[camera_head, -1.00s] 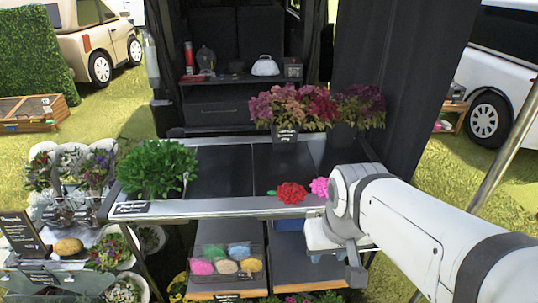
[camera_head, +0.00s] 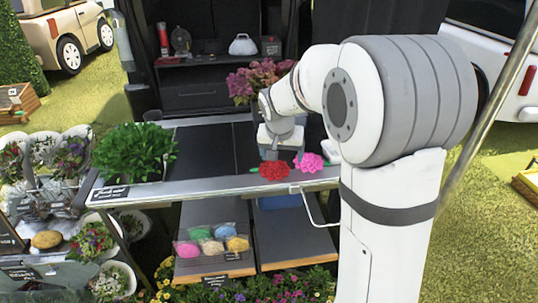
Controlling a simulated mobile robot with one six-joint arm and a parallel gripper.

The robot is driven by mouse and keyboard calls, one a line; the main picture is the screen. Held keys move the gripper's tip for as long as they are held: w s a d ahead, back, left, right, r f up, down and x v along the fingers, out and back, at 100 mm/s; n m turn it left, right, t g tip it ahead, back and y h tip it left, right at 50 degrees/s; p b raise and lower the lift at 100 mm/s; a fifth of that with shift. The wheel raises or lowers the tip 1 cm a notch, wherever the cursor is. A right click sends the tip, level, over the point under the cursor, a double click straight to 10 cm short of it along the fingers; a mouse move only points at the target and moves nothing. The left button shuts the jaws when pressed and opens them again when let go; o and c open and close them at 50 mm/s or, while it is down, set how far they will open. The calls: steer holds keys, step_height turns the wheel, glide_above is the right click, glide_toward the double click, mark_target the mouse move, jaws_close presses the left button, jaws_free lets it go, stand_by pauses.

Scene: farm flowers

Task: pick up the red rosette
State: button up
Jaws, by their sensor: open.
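The red rosette (camera_head: 274,170) lies near the front edge of the table (camera_head: 185,188), in the camera_head view. The pink rosette (camera_head: 308,163) lies just to its right. My gripper (camera_head: 272,154) is above and just behind the red rosette, pointing down, open and empty. The fingertips are small and partly hidden, so I cannot tell whether they touch the rosette.
A leafy green plant (camera_head: 134,152) stands on the table's left end. Potted purple-pink flowers (camera_head: 254,80) stand at the back, partly hidden by my arm. A tray of coloured bundles (camera_head: 214,241) is on the lower shelf. The dark tabletop between plant and gripper is clear.

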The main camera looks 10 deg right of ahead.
steer(key=m, duration=0.1)
glide_toward(274, 163)
step_height(274, 163, down, 2)
steer(key=x, duration=0.8)
steer(key=shift+w+d, duration=0.1)
steer(key=shift+w, duration=0.2)
steer(key=shift+c, duration=0.5)
steer(key=c, duration=1)
steer(key=shift+o, duration=0.2)
